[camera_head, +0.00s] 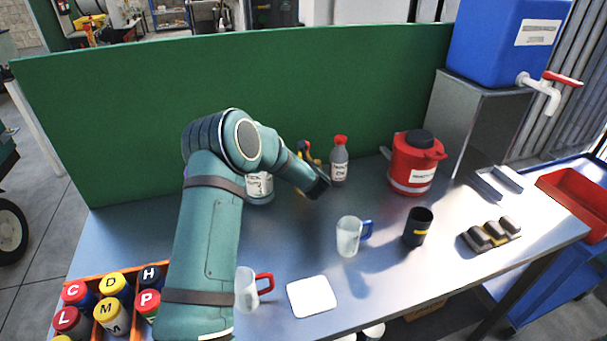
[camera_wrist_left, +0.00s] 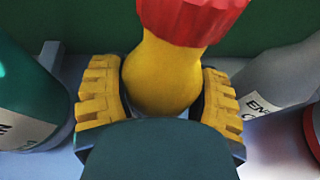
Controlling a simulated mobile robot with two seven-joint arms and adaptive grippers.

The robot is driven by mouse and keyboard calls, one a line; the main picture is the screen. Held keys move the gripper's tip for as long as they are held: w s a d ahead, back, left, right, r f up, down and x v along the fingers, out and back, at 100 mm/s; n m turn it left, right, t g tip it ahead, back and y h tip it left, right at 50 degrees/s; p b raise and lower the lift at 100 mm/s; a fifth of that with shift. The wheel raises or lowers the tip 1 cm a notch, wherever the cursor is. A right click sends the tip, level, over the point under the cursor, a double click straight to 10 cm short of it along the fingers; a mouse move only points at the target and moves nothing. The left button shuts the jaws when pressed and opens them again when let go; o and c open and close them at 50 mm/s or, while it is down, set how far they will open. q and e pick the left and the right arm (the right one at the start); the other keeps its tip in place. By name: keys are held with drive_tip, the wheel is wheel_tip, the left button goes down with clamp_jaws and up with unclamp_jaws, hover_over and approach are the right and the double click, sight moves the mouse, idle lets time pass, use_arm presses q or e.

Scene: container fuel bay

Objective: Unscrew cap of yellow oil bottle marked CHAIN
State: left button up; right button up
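A yellow bottle with a ribbed red cap (camera_wrist_left: 190,18) fills the middle of the left wrist view. Its rounded yellow body (camera_wrist_left: 160,75) stands between the two yellow pads of my left gripper (camera_wrist_left: 162,95), one pad close on each side. Whether the pads press on it is not clear. The cap is beyond the pads, with nothing on it. No CHAIN marking shows on the visible part. In the head view my left arm reaches across the bench, with its gripper (camera_head: 308,160) near the back; the arm hides most of this bottle. My right gripper is not in view.
A grey bottle with a red cap (camera_head: 339,163) stands close right of my gripper, and a white-labelled container (camera_head: 260,187) on its left. A red canister (camera_head: 414,165), two mugs (camera_head: 349,236) (camera_head: 247,288), a black cup (camera_head: 418,226) and a green back panel (camera_head: 330,95) surround the bench.

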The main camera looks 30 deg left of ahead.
use_arm(q)
drive_tip(key=c, duration=0.4)
drive_tip(key=shift+r, duration=0.15)
wheel_tip(320, 180, up, 10)
drive_tip(key=shift+f+p, duration=0.1)
drive_tip(key=shift+p, duration=0.35)
drive_tip(key=o, duration=0.6)
drive_tip(key=c, duration=0.6)
drive_tip(key=shift+c, duration=0.2)
